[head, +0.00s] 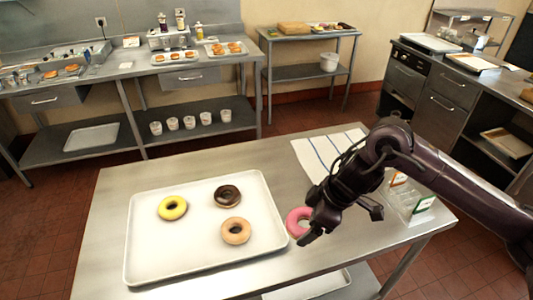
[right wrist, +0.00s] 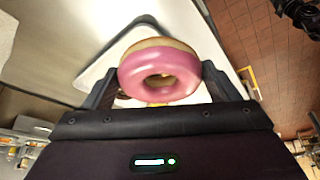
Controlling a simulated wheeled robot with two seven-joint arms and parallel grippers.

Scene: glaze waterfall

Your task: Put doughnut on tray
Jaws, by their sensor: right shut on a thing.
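A pink-glazed doughnut (head: 297,221) is held at my right gripper (head: 318,222), just right of the tray's right edge in the head view. In the right wrist view the pink doughnut (right wrist: 160,72) sits between the two fingers of the right gripper (right wrist: 158,88), which is shut on it. The white tray (head: 150,250) lies on the metal table. On it are a yellow doughnut (head: 172,208), a chocolate doughnut (head: 227,196) and a plain glazed doughnut (head: 236,231). Whether the pink doughnut touches the table is unclear.
A striped white cloth (head: 318,150) lies at the table's back right. Counters (head: 200,75) stand along the back wall.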

